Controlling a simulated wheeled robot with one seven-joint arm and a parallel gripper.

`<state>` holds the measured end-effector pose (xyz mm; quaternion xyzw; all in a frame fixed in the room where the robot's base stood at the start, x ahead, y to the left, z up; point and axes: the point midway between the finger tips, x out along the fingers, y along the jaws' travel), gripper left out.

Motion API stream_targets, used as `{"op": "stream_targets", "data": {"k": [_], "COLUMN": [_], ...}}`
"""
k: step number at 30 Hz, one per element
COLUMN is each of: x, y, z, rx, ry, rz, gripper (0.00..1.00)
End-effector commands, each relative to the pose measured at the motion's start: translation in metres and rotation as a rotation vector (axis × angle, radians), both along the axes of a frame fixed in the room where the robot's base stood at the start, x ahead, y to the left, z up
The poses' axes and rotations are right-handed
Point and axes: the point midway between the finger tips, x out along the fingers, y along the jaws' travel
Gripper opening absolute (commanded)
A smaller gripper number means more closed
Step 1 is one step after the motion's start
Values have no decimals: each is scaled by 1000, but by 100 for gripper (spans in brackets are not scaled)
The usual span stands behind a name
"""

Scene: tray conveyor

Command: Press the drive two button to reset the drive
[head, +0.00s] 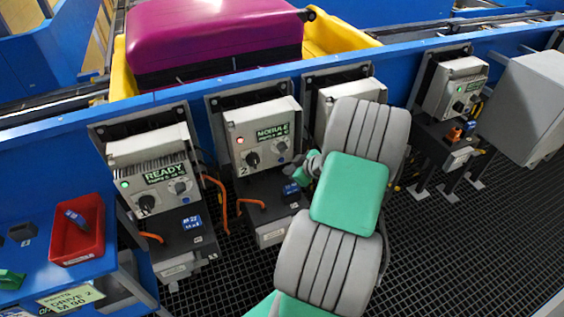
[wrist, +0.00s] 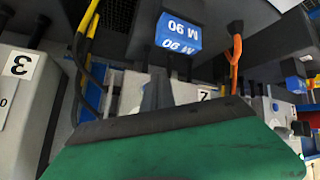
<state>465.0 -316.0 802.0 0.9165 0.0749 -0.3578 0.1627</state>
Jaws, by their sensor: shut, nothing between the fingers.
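The drive two box (head: 262,135) is second from the left in the head view, marked 2, with a lit red lamp (head: 240,140) and a green text display (head: 272,132). A black knob (head: 252,159) and a small grey round control (head: 282,147) are on its face; I cannot tell for certain which is the button. My gripper (head: 303,170) is mostly hidden by my arm, just right of this box and apart from its face. In the wrist view my gripper (wrist: 158,90) has its dark fingers together, empty. A tag 2 (wrist: 205,94) shows partly behind them.
The left drive box (head: 150,170) and the far right one (head: 455,90) show green lamps. My arm covers much of the third box (head: 350,90). Blue M 90 block (wrist: 178,32) and orange cable (wrist: 236,55) are close by. A purple suitcase (head: 210,35) lies in a yellow tray (head: 122,75).

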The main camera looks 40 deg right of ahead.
Motion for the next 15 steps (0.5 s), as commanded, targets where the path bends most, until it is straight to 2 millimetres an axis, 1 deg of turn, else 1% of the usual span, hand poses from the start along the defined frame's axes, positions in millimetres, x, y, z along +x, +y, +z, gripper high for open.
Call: {"op": "stream_targets", "data": {"k": [1,6,15], "x": [5,14,15], "y": [-1,-4,-4], "z": [-4,-2,-1], "rx": [-2,-1,0], "ry": [0,1,1], "rz": [3,0,0], "gripper": [0,0,0]}}
